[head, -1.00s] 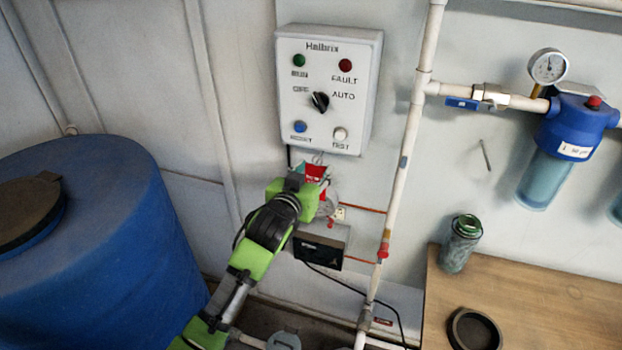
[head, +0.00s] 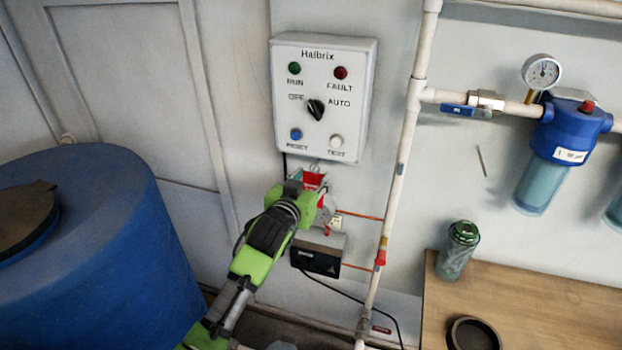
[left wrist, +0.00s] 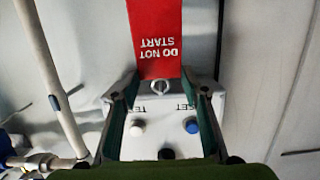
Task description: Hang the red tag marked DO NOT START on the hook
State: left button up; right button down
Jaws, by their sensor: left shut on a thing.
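The red tag (head: 313,181) is in my left gripper (head: 310,190), just below the control box. In the left wrist view the tag (left wrist: 158,35) reads DO NOT START upside down and lies between the fingers of my left gripper (left wrist: 162,90). A small metal hook (head: 316,166) shows under the box's lower edge. In the left wrist view a grey ring-like piece, seemingly the hook (left wrist: 160,87), sits at the tag's edge. I cannot tell whether the tag touches it or is on it. My right gripper is not in view.
The control box (head: 362,105) is on the wall directly above my left gripper. A white vertical pipe (head: 405,150) runs to its right. A small dark box (head: 318,262) is below. A blue tank (head: 100,260) stands left, a wooden bench (head: 560,315) right.

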pick_arm(q)
jog(key=o, duration=1)
jog(key=shift+s+a, duration=0.1)
